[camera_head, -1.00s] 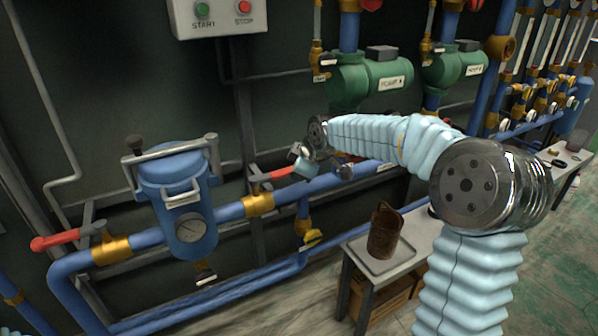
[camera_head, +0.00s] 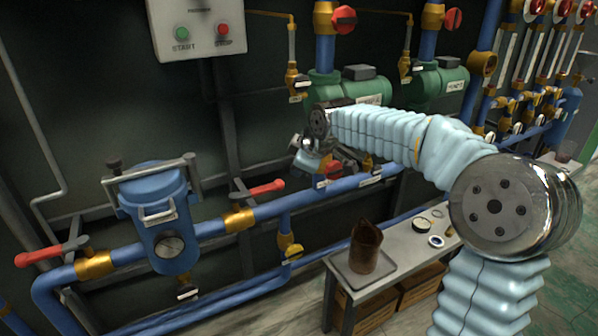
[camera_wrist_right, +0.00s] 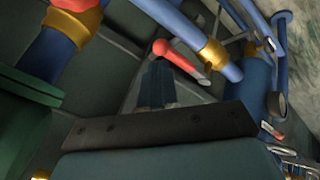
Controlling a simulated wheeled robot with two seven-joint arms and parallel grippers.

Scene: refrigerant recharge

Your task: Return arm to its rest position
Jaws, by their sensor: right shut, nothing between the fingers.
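My right arm, in a light blue ribbed sleeve, comes in from the right in the head view and reaches left across the scene. Its gripper (camera_head: 303,160) hangs in front of the blue pipe and below the left green pump. In the right wrist view the fingers (camera_wrist_right: 157,85) are together, with nothing visible between them. The gripper is apart from the red valve handle (camera_head: 262,190), which lies to its left; a red handle also shows beyond the fingers in the right wrist view (camera_wrist_right: 176,58). My left gripper is not in view.
A blue filter housing (camera_head: 158,205) with a gauge stands at left. Green pumps (camera_head: 437,82) and vertical pipes stand behind my arm. A start/stop box (camera_head: 198,22) hangs above.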

